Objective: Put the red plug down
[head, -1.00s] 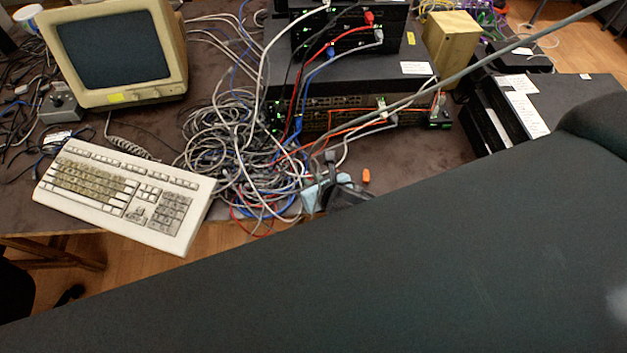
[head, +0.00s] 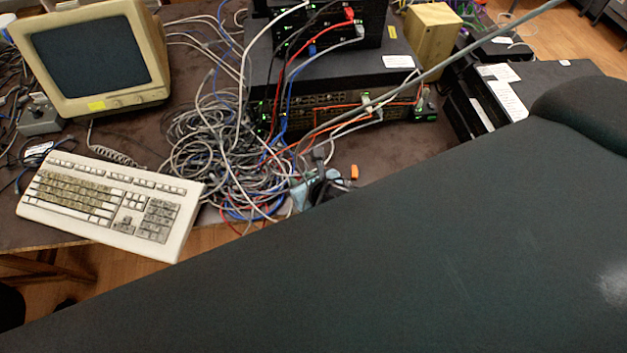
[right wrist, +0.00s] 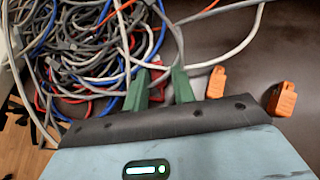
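My right gripper (right wrist: 159,82) shows in the right wrist view with its two green fingers apart. A red plug (right wrist: 156,78) is between them, close to the left finger, with a narrow gap toward the right finger. Its far end meets the cable tangle. In the head view the right gripper (head: 318,165) is small and partly hidden, low over the front of the table (head: 395,150), just right of the tangle. The plug cannot be made out there. My left gripper is not in view.
A cable tangle (head: 205,150) lies left of the right gripper. Two orange plugs (right wrist: 217,82) (right wrist: 283,98) lie to its right. Stacked network devices (head: 330,75) stand behind, and a keyboard (head: 110,205) and monitor (head: 95,55) are left. Bare table lies right of the tangle.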

